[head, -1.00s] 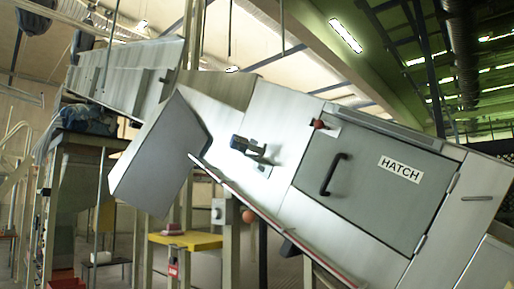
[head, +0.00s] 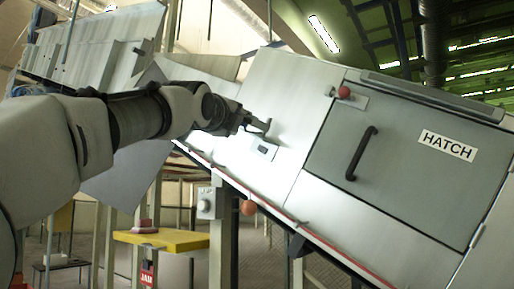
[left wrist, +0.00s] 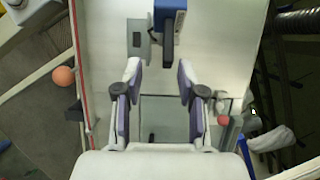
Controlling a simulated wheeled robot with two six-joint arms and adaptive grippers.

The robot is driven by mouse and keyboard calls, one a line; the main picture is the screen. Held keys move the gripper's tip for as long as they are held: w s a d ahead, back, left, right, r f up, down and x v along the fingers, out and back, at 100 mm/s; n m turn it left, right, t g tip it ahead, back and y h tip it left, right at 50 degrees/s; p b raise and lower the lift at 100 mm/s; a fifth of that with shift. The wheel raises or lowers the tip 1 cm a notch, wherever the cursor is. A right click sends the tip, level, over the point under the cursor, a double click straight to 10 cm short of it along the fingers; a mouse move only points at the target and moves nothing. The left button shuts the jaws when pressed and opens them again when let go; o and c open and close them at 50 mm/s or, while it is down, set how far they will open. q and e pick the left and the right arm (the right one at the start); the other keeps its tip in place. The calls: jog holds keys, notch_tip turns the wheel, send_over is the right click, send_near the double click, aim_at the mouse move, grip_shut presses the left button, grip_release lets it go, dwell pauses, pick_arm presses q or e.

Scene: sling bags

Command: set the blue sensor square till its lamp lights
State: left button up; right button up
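The blue sensor (left wrist: 180,22) sits on the pale machine panel at the top of the left wrist view, with a dark grey body reaching down from it. Its lamp cannot be made out. A small grey plate with a dark window (left wrist: 137,39) is beside it; the plate also shows in the head view (head: 264,150). My left gripper (left wrist: 160,70) is open, its fingertips just short of the sensor's body, with nothing between the pads. In the head view my left gripper (head: 246,122) covers the sensor's place. My right gripper is in neither view.
A grey hatch (head: 390,150) with a black handle (head: 361,153) and a red knob (head: 344,92) lies to the right on the sloping machine. An orange ball (head: 248,208) hangs below the red edge strip. A yellow stand (head: 175,240) stands lower left.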

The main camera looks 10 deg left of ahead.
aim_at(246, 119)
pick_arm(q)
jog(key=w+p, duration=0.1)
jog(key=w, duration=0.1)
jog(key=w+r+p, duration=0.1)
jog(key=w+p, duration=0.1)
jog(key=w, duration=0.1)
jog(key=w+d+r+p, duration=0.1)
jog(key=w+p, duration=0.1)
jog(key=shift+w+r, duration=0.1)
jog(key=shift+w, duration=0.05)
jog(key=shift+w+a+p, duration=0.2)
jog(key=shift+p, duration=0.1)
jog(key=shift+s, duration=0.25)
jog(key=shift+s+d, duration=0.1)
jog(key=shift+d, duration=0.05)
jog(key=shift+c, duration=1.4)
jog(key=shift+d, duration=0.1)
grip_shut()
